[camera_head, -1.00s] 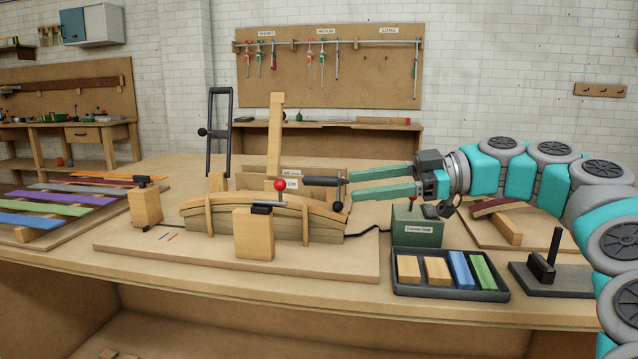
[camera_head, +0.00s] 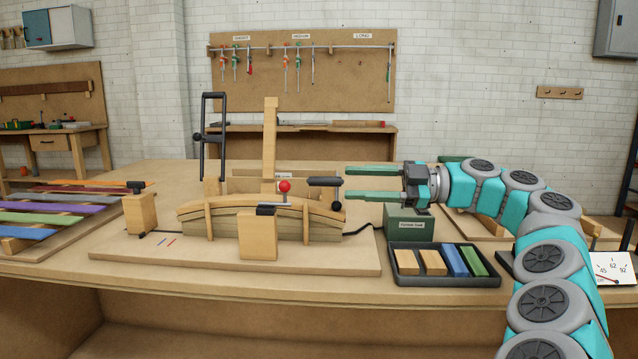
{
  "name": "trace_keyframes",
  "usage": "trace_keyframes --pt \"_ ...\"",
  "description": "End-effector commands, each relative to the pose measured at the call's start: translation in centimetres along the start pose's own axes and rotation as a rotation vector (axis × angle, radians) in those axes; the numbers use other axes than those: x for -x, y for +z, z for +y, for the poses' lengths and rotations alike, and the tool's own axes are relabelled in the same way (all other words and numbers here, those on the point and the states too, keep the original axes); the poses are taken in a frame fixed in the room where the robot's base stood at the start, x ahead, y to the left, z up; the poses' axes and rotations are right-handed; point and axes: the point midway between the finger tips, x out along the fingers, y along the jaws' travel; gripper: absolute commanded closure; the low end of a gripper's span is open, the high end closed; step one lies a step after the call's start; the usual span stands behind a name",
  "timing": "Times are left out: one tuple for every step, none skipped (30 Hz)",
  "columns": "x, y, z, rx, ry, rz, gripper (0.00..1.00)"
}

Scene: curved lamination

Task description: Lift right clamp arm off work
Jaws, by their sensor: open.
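The right clamp arm (camera_head: 324,181) is a dark bar lying low over the right end of the curved wooden work (camera_head: 262,204), with a dark ball (camera_head: 336,206) below its end. My gripper (camera_head: 347,183) is open, its two green fingers pointing left. The fingertips are just right of the clamp arm's end, one above and one below its level in the picture. I cannot tell whether they touch it. The left clamp arm (camera_head: 213,136) is a dark frame standing upright at the work's left end. A red ball knob (camera_head: 285,186) shows over the work.
Wooden blocks (camera_head: 258,236) stand by the work on the baseboard (camera_head: 180,262). A green box (camera_head: 408,222) and a dark tray (camera_head: 400,281) of coloured blocks sit below my gripper. A tall wooden post (camera_head: 270,140) rises behind the work. Coloured strips (camera_head: 50,218) lie at left.

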Motion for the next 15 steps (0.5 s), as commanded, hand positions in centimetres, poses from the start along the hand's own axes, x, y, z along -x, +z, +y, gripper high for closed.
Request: trace_keyframes --pt "-0.7 -0.2 -0.1 0.0 -0.004 0.006 0.47" --pt "-1.1 -0.3 -0.1 0.0 -0.006 0.007 0.47" --pt "-1.6 -0.3 -0.2 0.001 -0.007 0.007 0.47" --pt "-2.0 -0.4 -0.1 0.002 -0.006 0.006 0.47" --pt "-2.4 -0.3 -0.1 0.001 -0.004 0.005 0.47" --pt "-3.0 -0.3 -0.1 -0.001 -0.005 0.004 0.47" --pt "-3.4 -0.2 -0.1 -0.002 -0.007 0.005 0.47" --pt "-3.9 -0.2 -0.2 -0.002 -0.009 0.005 0.47" --pt "-4.4 -0.2 -0.2 -0.001 -0.009 0.004 0.47" --pt "-4.7 -0.2 -0.1 -0.001 -0.007 0.003 0.47" --pt "-5.1 -0.2 -0.1 -0.001 -0.005 0.002 0.47" --pt "-5.5 -0.2 -0.1 -0.001 -0.005 0.002 0.47" --pt "-5.7 -0.2 -0.1 -0.002 -0.005 0.002 0.47" --pt "-6.0 -0.2 -0.1 -0.002 -0.006 0.002 0.47" --pt "-6.3 -0.2 -0.2 -0.002 -0.007 0.002 0.47"
